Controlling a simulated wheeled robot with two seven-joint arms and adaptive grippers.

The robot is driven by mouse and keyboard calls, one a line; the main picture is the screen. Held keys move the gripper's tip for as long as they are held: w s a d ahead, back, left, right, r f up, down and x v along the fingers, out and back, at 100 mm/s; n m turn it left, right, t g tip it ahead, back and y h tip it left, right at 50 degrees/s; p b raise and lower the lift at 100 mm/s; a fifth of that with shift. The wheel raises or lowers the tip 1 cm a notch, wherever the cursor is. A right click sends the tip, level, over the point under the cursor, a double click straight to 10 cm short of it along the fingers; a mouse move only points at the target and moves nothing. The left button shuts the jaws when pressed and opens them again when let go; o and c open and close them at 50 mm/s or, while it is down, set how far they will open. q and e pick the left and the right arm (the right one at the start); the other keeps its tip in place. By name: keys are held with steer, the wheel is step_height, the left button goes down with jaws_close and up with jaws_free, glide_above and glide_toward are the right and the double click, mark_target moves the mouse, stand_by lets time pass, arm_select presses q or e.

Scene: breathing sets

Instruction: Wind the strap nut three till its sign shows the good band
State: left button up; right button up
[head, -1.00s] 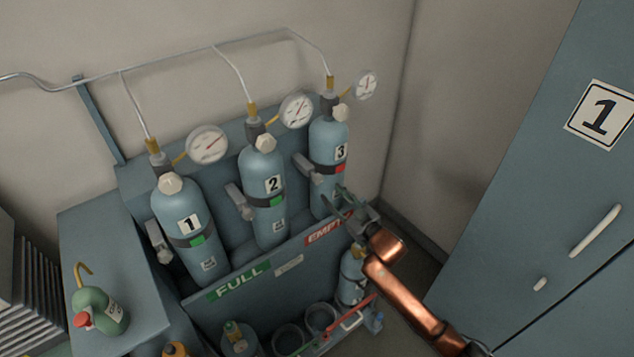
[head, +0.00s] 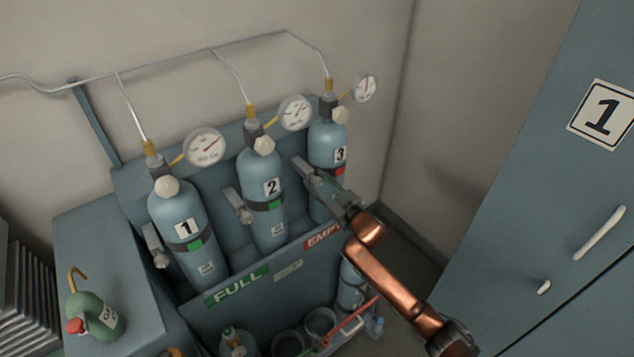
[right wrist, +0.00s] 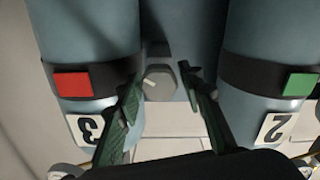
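Cylinder 3 (head: 327,141) stands at the right of the rack. Its dark strap (right wrist: 110,84) bears a red sign (head: 340,171), which also shows in the right wrist view (right wrist: 72,85). The strap nut three (right wrist: 160,82) is a grey round knob with a pale mark, just left of cylinder 3. My right gripper (head: 308,172) is open at the nut. In the right wrist view its green fingers (right wrist: 160,76) stand on either side of the nut; I cannot tell if they touch it. In the head view the gripper mostly hides the nut. My left gripper is out of view.
Cylinder 1 (head: 176,212) and cylinder 2 (head: 259,171) stand to the left, with green strap signs. Gauges and thin pipes are above. The rack's front panel (head: 262,283) has FULL and EMPTY labels. A blue cabinet (head: 530,215) stands at the right.

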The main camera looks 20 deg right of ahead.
steer(key=shift+c, duration=0.7)
steer(key=c, duration=0.7)
steer(key=shift+c, duration=0.2)
steer(key=shift+r+m+p, duration=0.2)
steer(key=shift+m+p, duration=0.4)
steer(key=shift+p, duration=0.3)
steer(key=m+p, duration=0.3)
steer(key=shift+p, duration=0.3)
steer(key=shift+m+p, duration=0.85)
steer(key=shift+m, duration=0.25)
steer(key=shift+d+f+m+p, duration=0.15)
steer(key=shift+m+p, duration=0.35)
steer(key=shift+m, duration=0.3)
